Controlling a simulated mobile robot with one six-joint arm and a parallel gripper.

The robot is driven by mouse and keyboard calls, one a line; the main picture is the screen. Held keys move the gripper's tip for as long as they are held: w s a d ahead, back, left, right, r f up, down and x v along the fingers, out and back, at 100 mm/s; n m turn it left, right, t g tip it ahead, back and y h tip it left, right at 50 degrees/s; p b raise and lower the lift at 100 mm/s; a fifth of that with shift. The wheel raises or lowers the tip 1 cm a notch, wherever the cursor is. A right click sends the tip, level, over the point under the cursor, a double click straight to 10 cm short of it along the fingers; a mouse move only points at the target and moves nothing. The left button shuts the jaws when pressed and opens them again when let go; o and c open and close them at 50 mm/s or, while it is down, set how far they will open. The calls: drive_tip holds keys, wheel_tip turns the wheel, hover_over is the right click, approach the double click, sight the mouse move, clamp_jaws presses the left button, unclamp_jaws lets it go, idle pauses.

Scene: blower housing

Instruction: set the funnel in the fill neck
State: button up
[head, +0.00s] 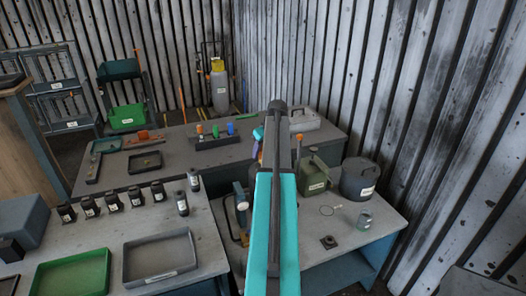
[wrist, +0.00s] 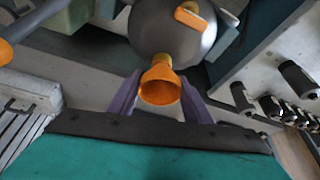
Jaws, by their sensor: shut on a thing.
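An orange funnel (wrist: 160,88) is between the purple fingers of my gripper (wrist: 161,76) in the wrist view, and my gripper is shut on it. Its wide mouth faces the wrist camera and its narrow end points away, toward a dark grey rounded body (wrist: 150,32) with an orange part (wrist: 193,17) on top. I cannot tell whether the funnel touches that body. No fill neck can be made out; the funnel may hide it. In the head view my gripper (head: 258,146) is small and mostly hidden behind my turquoise arm.
Several black bottles, a green tray (head: 72,274) and a grey tray (head: 160,260) are on the left bench.

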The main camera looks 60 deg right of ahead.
idle(0.4)
drive_tip(key=o, duration=1.4)
drive_tip(key=shift+r, duration=0.15)
drive_tip(key=shift+r+p, duration=1.3)
drive_tip(key=shift+r, duration=2.1)
